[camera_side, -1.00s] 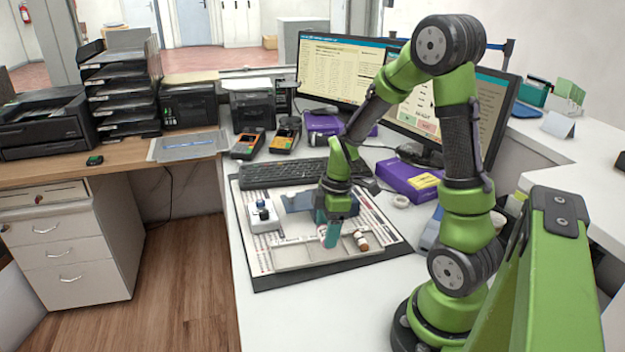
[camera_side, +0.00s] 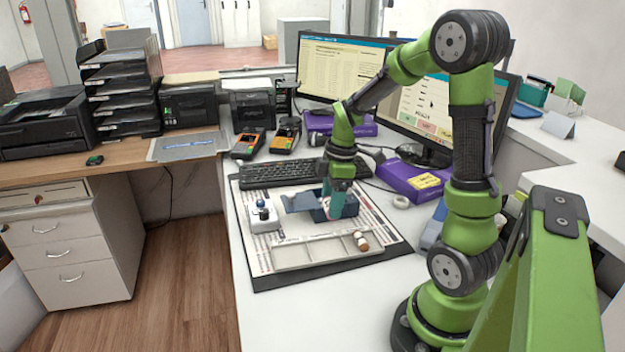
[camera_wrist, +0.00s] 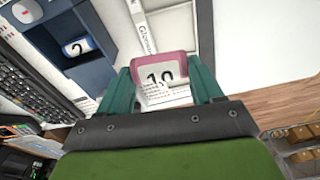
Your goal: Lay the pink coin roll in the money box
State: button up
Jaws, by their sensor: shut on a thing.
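My gripper (camera_side: 337,212) is shut on the pink coin roll (camera_wrist: 160,68), which shows a "10" label between the two teal fingers in the wrist view. The money box (camera_side: 351,207) is dark blue and open, with its lid (camera_side: 299,202) out to the left in the side view. The fingers overlap the box in the side view. In the wrist view the money box (camera_wrist: 97,38) is left of the held roll, apart from it, and a roll marked "2" (camera_wrist: 77,47) lies in it. The pink roll cannot be made out in the side view.
A grey tray (camera_side: 305,255) lies on the mat in front, with other coin rolls (camera_side: 360,240) at its right end. A white device (camera_side: 262,216) stands left of the box. A keyboard (camera_side: 283,174) and monitors (camera_side: 340,68) stand behind.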

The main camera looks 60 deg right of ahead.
jog(key=shift+w+d+r+n, duration=0.35)
jog(key=shift+w+d, duration=0.95)
jog(key=shift+d, duration=2.1)
jog(key=shift+w+d+r+n, duration=0.35)
jog(key=shift+w+d, duration=0.95)
jog(key=shift+d, duration=2.05)
jog(key=shift+f, duration=2.8)
jog(key=o, duration=1.4)
jog(key=shift+c, duration=0.2)
